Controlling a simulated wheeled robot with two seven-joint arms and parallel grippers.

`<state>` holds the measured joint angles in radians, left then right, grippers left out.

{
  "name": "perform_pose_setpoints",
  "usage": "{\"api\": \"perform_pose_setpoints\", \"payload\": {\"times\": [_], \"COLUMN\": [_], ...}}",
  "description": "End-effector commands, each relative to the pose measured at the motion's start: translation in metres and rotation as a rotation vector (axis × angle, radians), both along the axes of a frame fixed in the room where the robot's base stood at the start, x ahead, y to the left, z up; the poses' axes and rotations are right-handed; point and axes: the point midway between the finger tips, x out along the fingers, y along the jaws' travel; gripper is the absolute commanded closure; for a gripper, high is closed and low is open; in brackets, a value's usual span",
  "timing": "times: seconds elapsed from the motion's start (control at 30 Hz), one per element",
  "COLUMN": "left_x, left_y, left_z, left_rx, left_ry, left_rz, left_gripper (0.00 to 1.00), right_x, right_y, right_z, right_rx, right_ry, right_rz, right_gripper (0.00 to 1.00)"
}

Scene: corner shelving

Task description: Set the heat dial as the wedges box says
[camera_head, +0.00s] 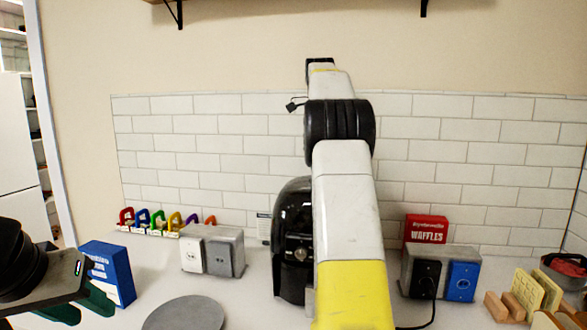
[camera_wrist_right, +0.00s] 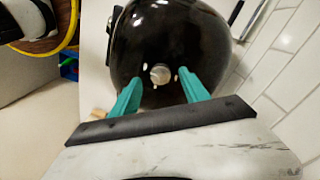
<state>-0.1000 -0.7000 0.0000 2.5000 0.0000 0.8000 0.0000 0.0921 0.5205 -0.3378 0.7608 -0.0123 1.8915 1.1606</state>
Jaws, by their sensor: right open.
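A black air fryer (camera_head: 291,235) stands on the counter against the tiled wall, partly hidden behind my right arm. Its round silver heat dial (camera_head: 301,254) faces me. In the right wrist view the dial (camera_wrist_right: 160,74) has small pale marks around it; its setting is too small to read. My right gripper (camera_wrist_right: 161,78) is open, its teal fingers on either side of the dial with gaps. In the head view this gripper is hidden. A blue box (camera_head: 107,272), probably the wedges box, stands at left; its lettering is unreadable. My left gripper (camera_head: 80,306) is open and empty beside it.
Grey switch boxes (camera_head: 212,250) stand left of the fryer, and a black-and-blue pair (camera_head: 440,273) at right, before a red waffles box (camera_head: 426,230). A grey disc (camera_head: 185,314) lies in front. Coloured padlock-like pieces (camera_head: 160,220) line the wall. Wooden racks (camera_head: 527,295) stand far right.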

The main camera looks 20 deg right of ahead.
Motion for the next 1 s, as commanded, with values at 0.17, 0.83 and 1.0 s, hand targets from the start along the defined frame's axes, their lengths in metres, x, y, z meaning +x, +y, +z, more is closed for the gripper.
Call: {"api": "perform_pose_setpoints", "payload": {"times": [0.17, 0.83, 1.0], "left_x": [0.0, 0.0, 0.0], "left_y": [0.0, 0.0, 0.0], "left_z": [0.0, 0.0, 0.0], "left_rx": [0.0, 0.0, 0.0], "left_ry": [0.0, 0.0, 0.0], "left_rz": [0.0, 0.0, 0.0], "left_gripper": [0.64, 0.64, 0.64], "right_x": [0.001, -0.073, -0.103], "right_y": [0.0, 0.045, 0.063], "right_z": [0.013, 0.023, 0.026], "right_rx": [-0.001, 0.002, 0.002], "right_ry": [0.0, -0.001, -0.001], "right_rz": [-0.001, 0.005, 0.004], "right_gripper": [0.47, 0.47, 0.47]}}
